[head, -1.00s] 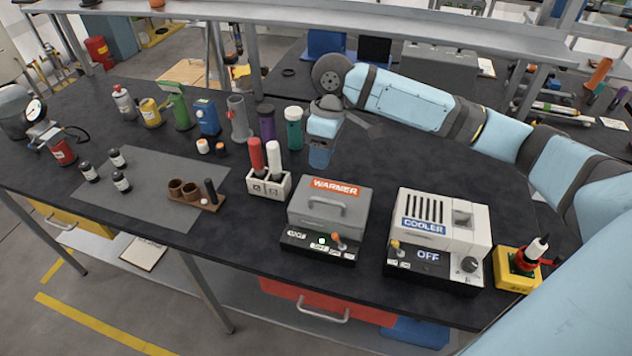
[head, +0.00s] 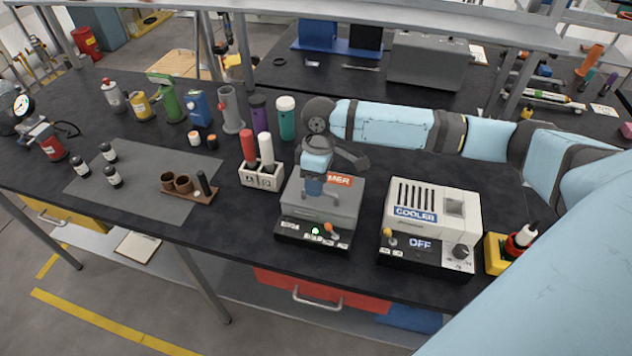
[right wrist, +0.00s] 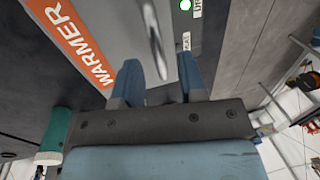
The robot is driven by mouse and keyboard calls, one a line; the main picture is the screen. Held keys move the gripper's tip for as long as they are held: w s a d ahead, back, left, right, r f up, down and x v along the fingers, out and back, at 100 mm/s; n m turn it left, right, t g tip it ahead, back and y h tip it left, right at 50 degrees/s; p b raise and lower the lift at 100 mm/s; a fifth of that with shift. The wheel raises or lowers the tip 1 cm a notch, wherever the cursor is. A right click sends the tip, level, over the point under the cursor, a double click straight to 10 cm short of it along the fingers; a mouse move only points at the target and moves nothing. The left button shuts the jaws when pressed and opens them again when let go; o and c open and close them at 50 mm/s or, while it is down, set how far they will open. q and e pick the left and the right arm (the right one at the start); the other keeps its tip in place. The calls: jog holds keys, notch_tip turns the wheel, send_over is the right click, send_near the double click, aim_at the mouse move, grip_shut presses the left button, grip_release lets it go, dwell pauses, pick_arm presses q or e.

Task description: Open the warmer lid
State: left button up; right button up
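The warmer (head: 338,214) is a grey box with an orange label, a black control base and a lit green light. Its lid is closed. In the right wrist view, the two blue fingers of my right gripper (right wrist: 160,75) are apart, with nothing gripped. The metal lid handle (right wrist: 154,38) shows ahead of and between the fingertips; I cannot tell whether they touch it. My left gripper is not in view.
The cooler (head: 432,217) stands right of the warmer, its display reading OFF. A white rack (head: 262,181) with a red and a white marker-like stick stands close on the left. Several bottles line the back left. The bench behind the cooler is clear.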

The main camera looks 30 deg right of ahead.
jog(key=shift+f, duration=0.4)
grip_shut()
